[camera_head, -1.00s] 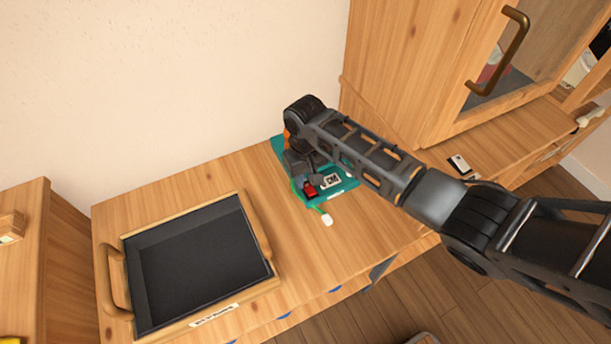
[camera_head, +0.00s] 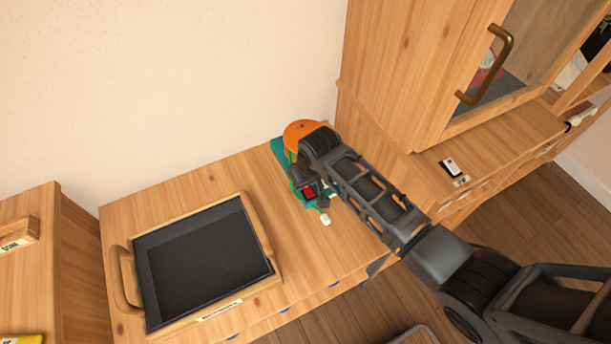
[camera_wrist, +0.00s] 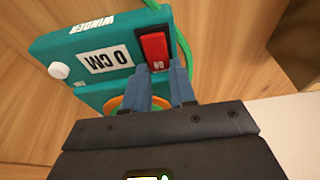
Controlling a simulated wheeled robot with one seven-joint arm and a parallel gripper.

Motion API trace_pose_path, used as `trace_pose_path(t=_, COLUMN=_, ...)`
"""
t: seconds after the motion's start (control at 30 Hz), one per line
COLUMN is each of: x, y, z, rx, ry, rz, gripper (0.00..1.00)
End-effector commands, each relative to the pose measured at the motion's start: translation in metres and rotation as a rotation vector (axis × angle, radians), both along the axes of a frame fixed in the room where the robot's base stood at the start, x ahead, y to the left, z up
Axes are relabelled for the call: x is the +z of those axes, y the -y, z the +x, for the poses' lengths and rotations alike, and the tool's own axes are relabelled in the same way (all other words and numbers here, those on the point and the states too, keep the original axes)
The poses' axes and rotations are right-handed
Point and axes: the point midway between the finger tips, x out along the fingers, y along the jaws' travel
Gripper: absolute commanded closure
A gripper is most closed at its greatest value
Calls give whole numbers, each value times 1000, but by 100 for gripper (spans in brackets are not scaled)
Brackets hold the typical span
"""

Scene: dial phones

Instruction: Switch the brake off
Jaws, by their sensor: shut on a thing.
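The teal winder (camera_head: 279,150) stands on the wooden cabinet top in the head view, partly behind my arm. In the wrist view the winder (camera_wrist: 85,38) shows a "0 CM" display (camera_wrist: 106,57) and a red switch (camera_wrist: 155,48) with "ON" at its near end. My gripper (camera_wrist: 168,68) has its blue-grey fingers at the near end of this switch, close together and shut on it. How firmly they hold it is hard to see. In the head view my gripper (camera_head: 303,176) is beside the red switch (camera_head: 309,193). An orange disc (camera_head: 301,129) shows behind my wrist.
A dark tray with a wooden rim (camera_head: 264,226) lies left of the winder. A white knob on a green cord (camera_head: 325,219) lies near it. A tall wooden cabinet (camera_head: 400,70) stands close on the right. Cabinet top between tray and winder is clear.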

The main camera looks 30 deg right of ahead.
Motion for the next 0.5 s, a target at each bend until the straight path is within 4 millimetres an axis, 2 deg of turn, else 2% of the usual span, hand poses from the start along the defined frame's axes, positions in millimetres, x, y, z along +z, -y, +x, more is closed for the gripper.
trace_pose_path(t=0.3, x=0, y=-1, z=0, rx=2, ry=6, rz=0, gripper=100)
trace_pose_path(t=0.33, x=0, y=-1, z=0, rx=2, ry=6, rz=0, gripper=73)
trace_pose_path(t=0.5, x=0, y=0, z=0, rx=1, ry=5, rz=0, gripper=56)
